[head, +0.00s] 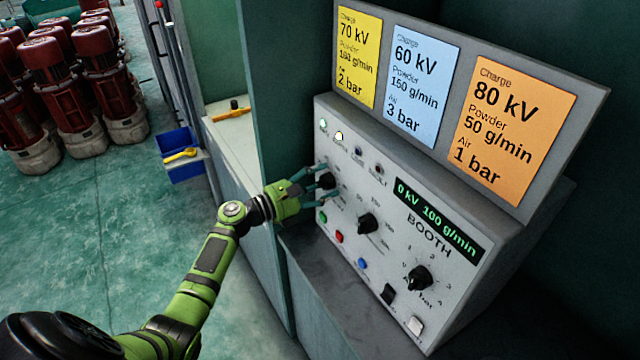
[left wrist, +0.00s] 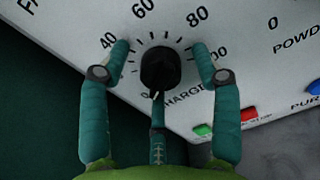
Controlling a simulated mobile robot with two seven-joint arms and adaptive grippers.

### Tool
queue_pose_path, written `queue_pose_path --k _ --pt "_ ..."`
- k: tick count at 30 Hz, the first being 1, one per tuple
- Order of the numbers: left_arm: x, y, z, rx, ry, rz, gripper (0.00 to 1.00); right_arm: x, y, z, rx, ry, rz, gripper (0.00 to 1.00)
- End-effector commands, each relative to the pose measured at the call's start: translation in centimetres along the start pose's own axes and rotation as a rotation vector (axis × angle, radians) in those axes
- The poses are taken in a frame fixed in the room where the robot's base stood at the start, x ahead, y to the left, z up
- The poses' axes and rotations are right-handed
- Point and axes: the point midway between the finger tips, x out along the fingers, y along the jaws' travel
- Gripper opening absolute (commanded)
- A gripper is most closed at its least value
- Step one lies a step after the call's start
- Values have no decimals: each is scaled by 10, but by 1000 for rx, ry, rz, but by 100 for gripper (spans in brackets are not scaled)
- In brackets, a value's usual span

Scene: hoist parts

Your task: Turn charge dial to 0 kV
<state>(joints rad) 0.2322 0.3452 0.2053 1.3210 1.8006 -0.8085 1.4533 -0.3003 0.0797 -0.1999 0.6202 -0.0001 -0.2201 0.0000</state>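The charge dial (left wrist: 160,68) is a black knob on the booth panel (left wrist: 262,75), with a scale of 40, 60, 80 and 100 around it. A pale mark shows at its lower edge, near the bottom-left of the scale. In the head view the dial (head: 326,181) is partly hidden by my left gripper (head: 318,183). The fingers of my left gripper (left wrist: 162,52) stand open around the dial, with gaps at its left and right; a third finger is below it. The display (head: 438,218) reads 0 kV 100 g/min. My right gripper is not in view.
The panel also bears a powder dial (head: 368,223), an air dial (head: 418,278), a green button (head: 322,217), a red button (head: 339,238) and a blue button (head: 362,263). Yellow, blue and orange cards stand above. A blue bin (head: 186,170) is at left.

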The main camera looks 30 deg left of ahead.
Motion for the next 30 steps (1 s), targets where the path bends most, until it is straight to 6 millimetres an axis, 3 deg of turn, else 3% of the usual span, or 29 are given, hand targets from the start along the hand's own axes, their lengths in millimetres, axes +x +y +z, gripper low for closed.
queue_pose_path --k 8,21,30 --pt "-13 0 -2 1 4 2 64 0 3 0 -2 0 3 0" --pt "-99 -1 -1 1 4 0 64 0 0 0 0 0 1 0" --pt "-120 -1 0 2 1 -1 64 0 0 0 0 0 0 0"
